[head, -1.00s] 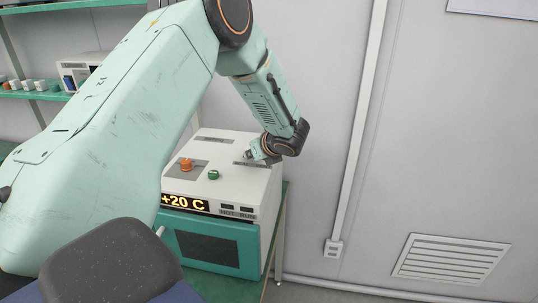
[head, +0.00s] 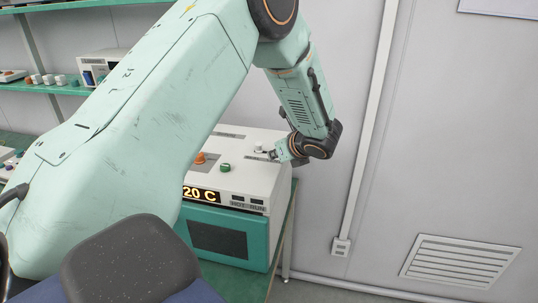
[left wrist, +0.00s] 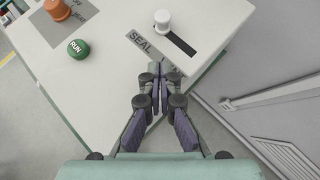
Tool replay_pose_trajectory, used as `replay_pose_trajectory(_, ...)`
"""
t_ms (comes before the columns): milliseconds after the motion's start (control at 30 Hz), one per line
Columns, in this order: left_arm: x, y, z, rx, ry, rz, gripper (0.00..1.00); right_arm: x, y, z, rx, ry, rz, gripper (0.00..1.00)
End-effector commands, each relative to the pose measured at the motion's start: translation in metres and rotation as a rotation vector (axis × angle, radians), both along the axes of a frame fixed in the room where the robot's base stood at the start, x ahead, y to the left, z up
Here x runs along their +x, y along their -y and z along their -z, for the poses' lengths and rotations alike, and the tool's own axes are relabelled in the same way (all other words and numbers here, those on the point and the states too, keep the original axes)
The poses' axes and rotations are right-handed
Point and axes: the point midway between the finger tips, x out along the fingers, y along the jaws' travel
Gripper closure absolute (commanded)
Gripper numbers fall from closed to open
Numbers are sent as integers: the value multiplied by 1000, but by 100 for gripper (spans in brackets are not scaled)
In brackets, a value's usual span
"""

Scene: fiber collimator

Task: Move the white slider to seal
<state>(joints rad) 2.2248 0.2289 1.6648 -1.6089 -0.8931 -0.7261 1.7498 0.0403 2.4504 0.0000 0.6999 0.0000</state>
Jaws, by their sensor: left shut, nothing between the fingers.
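The white slider (left wrist: 162,20) is a round knob on a dark slot (left wrist: 182,44) in the top of a white machine (left wrist: 105,75). In the left wrist view it stands near the upper left end of the visible slot, and the slot runs bare to its lower right. A grey SEAL label (left wrist: 140,42) lies beside the slot. My left gripper (left wrist: 158,70) is shut and empty, apart from the slider, near the machine's edge. It also shows in the head view (head: 276,154), at the right side of the machine top. My right gripper is not in view.
A green RUN button (left wrist: 78,47) and an orange knob (left wrist: 57,9) stand on the machine top, left of the slot. A wall with a vent (head: 460,261) is to the right. Shelves (head: 45,86) with small items stand at back left.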

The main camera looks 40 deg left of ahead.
Motion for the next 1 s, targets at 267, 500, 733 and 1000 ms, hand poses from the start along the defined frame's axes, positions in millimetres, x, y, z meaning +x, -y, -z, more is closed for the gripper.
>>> replay_pose_trajectory(267,-9,38,-32,2,0,1,100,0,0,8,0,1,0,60)
replay_pose_trajectory(500,-15,54,-45,1,-2,-1,100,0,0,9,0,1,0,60)
replay_pose_trajectory(733,-16,56,-46,0,-2,-1,100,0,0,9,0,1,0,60)
replay_pose_trajectory(1000,-17,56,-46,0,-2,-1,100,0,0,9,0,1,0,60)
